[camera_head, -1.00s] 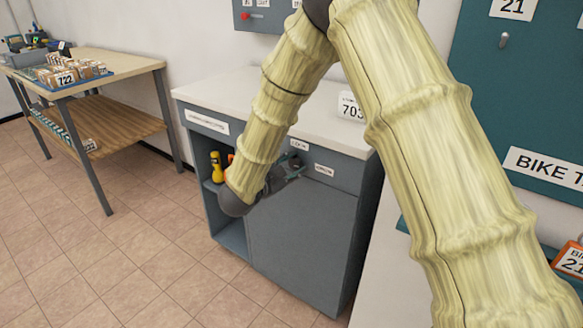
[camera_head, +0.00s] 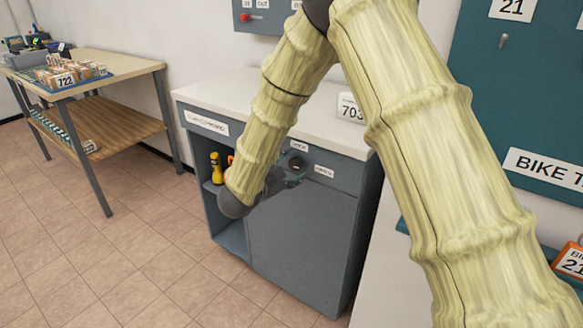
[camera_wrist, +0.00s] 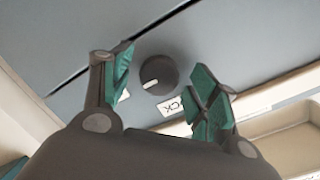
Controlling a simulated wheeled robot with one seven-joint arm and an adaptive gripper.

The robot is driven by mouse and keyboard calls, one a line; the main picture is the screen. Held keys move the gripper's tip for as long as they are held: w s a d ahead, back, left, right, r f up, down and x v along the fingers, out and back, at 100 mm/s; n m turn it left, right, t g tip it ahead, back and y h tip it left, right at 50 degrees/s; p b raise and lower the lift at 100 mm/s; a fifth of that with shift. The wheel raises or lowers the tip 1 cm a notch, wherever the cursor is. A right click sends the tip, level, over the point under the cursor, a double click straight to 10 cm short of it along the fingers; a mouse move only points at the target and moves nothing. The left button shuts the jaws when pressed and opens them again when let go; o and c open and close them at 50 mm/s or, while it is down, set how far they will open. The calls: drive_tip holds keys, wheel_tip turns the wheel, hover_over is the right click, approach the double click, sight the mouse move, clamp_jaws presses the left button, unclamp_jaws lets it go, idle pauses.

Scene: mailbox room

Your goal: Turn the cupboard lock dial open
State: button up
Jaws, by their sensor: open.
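The dark round lock dial (camera_head: 297,163) is on the upper front of the grey cupboard (camera_head: 300,240). In the wrist view the dial (camera_wrist: 158,74) lies between my two spread fingers, with clear gaps on both sides. A white pointer mark on it points left and slightly down in that view. My gripper (camera_wrist: 162,88) is open and empty, with teal finger pads. In the head view my gripper (camera_head: 290,179) is at the cupboard front, just below the dial, partly hidden by my arm. I cannot tell its exact distance from the dial.
White labels (camera_head: 324,171) flank the dial. An open shelf at the cupboard's left holds a yellow item (camera_head: 216,168). A light countertop (camera_head: 245,98) overhangs above. A wooden table (camera_head: 110,70) stands at the left, with open floor before it.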

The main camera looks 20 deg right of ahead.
drive_tip(key=v, duration=1.2)
drive_tip(key=shift+d+f, duration=0.1)
drive_tip(key=shift+f, duration=0.05)
drive_tip(key=s+d+f+n+y, duration=0.2)
drive_tip(key=f+n+y, duration=0.15)
drive_tip(key=f, duration=0.75)
drive_tip(key=s+d+f+n+y, duration=0.25)
drive_tip(key=f+n, duration=0.25)
drive_tip(key=f, duration=0.5)
drive_tip(key=s+d+f+n+g+y, duration=0.25)
drive_tip(key=s+f+n+y, duration=0.2)
drive_tip(key=s+f, duration=0.85)
drive_tip(key=s+d+f+n+g+y+p, duration=0.1)
drive_tip(key=s+f+n+g, duration=0.25)
drive_tip(key=s, duration=0.85)
drive_tip(key=s+d+f+n+g+y, duration=0.1)
drive_tip(key=s+f+n+g+y, duration=0.25)
drive_tip(key=s, duration=0.85)
wheel_tip(320, 180, up, 15)
drive_tip(key=h+p, duration=0.2)
drive_tip(key=p, duration=1.4)
drive_tip(key=shift+w+d+m, duration=0.15)
drive_tip(key=shift+w+m, duration=0.05)
drive_tip(key=shift+m, duration=0.2)
